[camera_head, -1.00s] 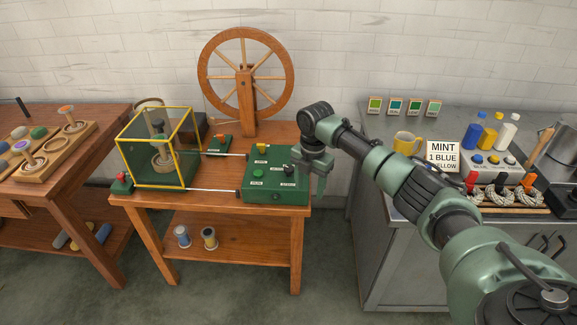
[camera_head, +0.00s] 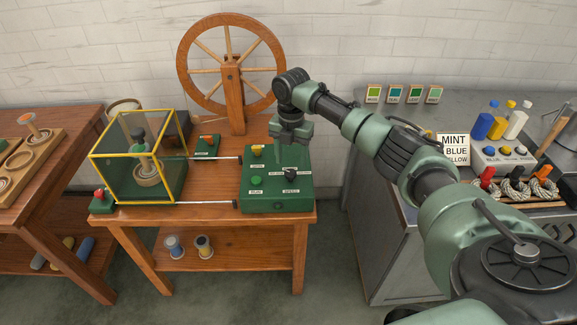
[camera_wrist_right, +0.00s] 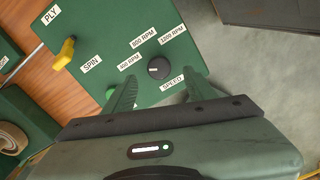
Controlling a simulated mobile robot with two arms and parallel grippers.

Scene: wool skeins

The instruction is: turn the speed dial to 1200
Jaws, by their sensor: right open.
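The speed dial is a small black round knob (camera_head: 289,173) on top of the green control box (camera_head: 262,207). In the right wrist view the knob (camera_wrist_right: 158,67) has a light mark, and labels 400, 800 and 1200 RPM are spread around it. The 1200 RPM label (camera_wrist_right: 173,35) is up and right of the knob. I cannot tell surely which label the mark faces. My right gripper (camera_head: 292,152) is open and empty above the box. In its wrist view the fingers (camera_wrist_right: 160,84) point toward the knob, one on either side and apart from it. My left gripper is not in view.
A yellow lever (camera_wrist_right: 65,53) and a green button (camera_head: 256,182) are also on the box. A yellow-framed glass case (camera_head: 140,160) stands left, with metal rods between. A spinning wheel (camera_head: 232,75) stands behind. A grey counter (camera_head: 400,130) is at the right.

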